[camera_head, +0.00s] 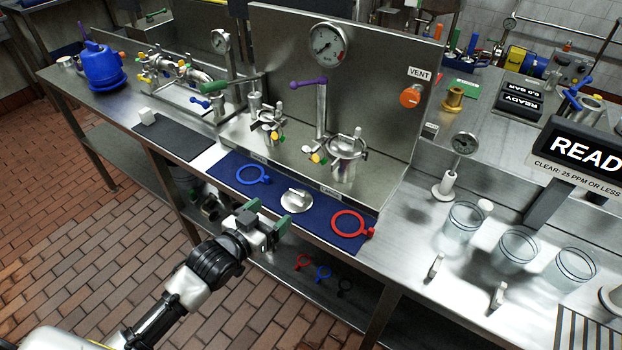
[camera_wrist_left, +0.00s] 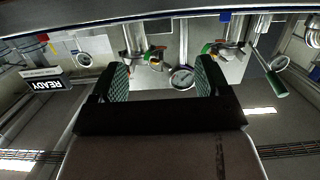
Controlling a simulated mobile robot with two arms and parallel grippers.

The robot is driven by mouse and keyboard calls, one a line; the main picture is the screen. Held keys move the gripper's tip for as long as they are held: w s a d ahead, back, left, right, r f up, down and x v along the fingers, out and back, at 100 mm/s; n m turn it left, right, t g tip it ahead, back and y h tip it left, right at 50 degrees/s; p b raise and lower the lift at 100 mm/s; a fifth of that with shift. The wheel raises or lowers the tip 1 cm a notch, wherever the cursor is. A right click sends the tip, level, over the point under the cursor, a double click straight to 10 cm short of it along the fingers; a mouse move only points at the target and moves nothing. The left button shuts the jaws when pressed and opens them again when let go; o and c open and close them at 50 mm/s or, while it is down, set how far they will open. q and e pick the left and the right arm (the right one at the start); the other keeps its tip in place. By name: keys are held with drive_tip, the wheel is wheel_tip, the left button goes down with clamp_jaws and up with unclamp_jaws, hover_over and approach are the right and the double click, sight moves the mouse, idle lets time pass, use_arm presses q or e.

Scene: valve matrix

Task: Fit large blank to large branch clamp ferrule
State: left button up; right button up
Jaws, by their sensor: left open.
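The large blank (camera_head: 297,201) is a silver disc with a raised grip on top. It lies on the dark blue mat (camera_head: 222,178) between a blue ring clamp (camera_head: 252,174) and a red ring clamp (camera_head: 350,223). The large branch clamp ferrule (camera_head: 345,148) is the wider, open-topped metal fitting on the right of the steel panel, with a clamp around it. My left gripper (camera_head: 267,222) is open and empty, just off the bench's front edge, to the left of and nearer than the blank. Its green-padded fingers also show in the left wrist view (camera_wrist_left: 162,80). My right gripper is out of view.
A smaller fitting (camera_head: 268,122) and a purple-handled valve (camera_head: 318,84) stand behind the mat. A pressure gauge (camera_head: 327,44) tops the panel. Glass beakers (camera_head: 463,220) stand to the right.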

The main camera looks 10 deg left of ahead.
sight(296, 193)
use_arm(q)
drive_tip(key=x, duration=0.4)
drive_tip(key=shift+w+d+r, duration=0.1)
drive_tip(key=shift+d+r, duration=0.05)
drive_tip(key=shift+r, duration=0.1)
drive_tip(key=shift+w+d+f, duration=0.2)
drive_tip(key=shift+w, duration=0.45)
drive_tip(key=shift+p+x, duration=0.5)
drive_tip(key=shift+x, duration=1.85)
drive_tip(key=shift+s+f, duration=0.1)
drive_tip(key=c, duration=1.1)
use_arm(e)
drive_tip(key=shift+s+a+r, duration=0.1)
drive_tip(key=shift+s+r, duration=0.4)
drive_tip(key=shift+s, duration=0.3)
